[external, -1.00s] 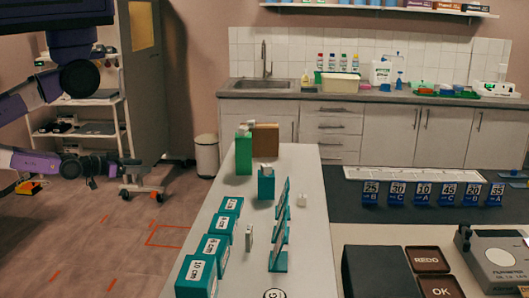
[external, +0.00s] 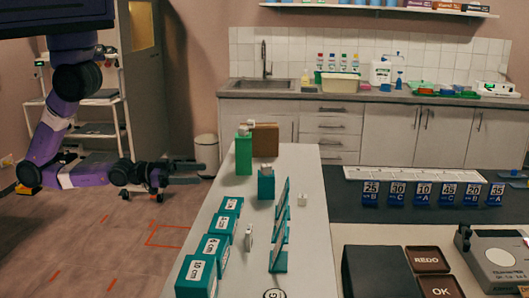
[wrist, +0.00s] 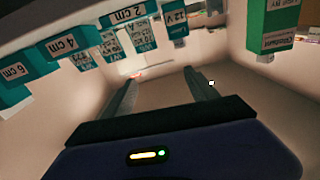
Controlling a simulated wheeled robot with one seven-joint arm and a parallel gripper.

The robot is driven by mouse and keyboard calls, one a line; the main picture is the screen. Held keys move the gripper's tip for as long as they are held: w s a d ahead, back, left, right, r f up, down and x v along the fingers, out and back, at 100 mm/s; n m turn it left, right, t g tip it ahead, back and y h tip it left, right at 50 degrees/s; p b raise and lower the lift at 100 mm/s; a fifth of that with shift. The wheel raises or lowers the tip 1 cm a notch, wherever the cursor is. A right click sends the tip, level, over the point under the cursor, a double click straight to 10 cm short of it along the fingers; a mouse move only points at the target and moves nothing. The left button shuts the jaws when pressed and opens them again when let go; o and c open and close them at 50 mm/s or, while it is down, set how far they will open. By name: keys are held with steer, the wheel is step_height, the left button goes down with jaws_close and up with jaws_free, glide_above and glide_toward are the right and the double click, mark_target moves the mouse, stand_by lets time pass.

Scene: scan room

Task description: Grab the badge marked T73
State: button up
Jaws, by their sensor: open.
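Several teal-topped badges with white printed faces, such as one (wrist: 173,21), show small and tilted at the top of the wrist view. I cannot tell which is marked T73. In the external view, the teal slanted stand (external: 279,255) on the table is seen nearly edge-on, so any faces on it cannot be read. My gripper (external: 202,173) is open and empty, left of the table and apart from everything on it. Its two fingers also show in the wrist view (wrist: 159,77), with nothing between them.
Teal boxes marked in cm, such as the 10 cm box (external: 196,276), line the left edge of the white table (external: 308,165). A green box (external: 243,156) and a brown box (external: 265,141) stand at its far end. The floor (external: 110,235) left of it is mostly clear.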

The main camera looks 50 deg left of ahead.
steer(key=s+d+r+m+g+h, duration=0.1)
steer(key=s+d+r+m+g, duration=0.2)
steer(key=d, duration=1)
steer(key=s+d+g+h, duration=0.15)
steer(key=s+d, duration=0.35)
steer(key=d, duration=0.7)
steer(key=n+y, duration=0.2)
steer(key=y, duration=0.3)
glide_toward(249, 228)
steer(key=shift+w+d+f+b, duration=0.15)
steer(key=shift+w+d+f, duration=0.1)
steer(key=shift+w, duration=0.2)
steer(key=shift+w+d+f+b, duration=0.2)
steer(key=shift+w+d, duration=0.1)
steer(key=shift+w, duration=0.15)
steer(key=shift+w+f+n, duration=0.1)
steer(key=shift+f+n, duration=0.15)
steer(key=shift+n, duration=0.05)
steer(key=shift+s+d+p+x, duration=0.15)
steer(key=shift+p+x, duration=0.2)
steer(key=shift+x, duration=1.55)
steer(key=shift+s+d+p+x, duration=0.15)
steer(key=shift+p+x, duration=0.15)
steer(key=shift+x, duration=1.55)
steer(key=shift+w+r, duration=0.1)
steer(key=c, duration=1.4)
steer(key=shift+r, duration=0.1)
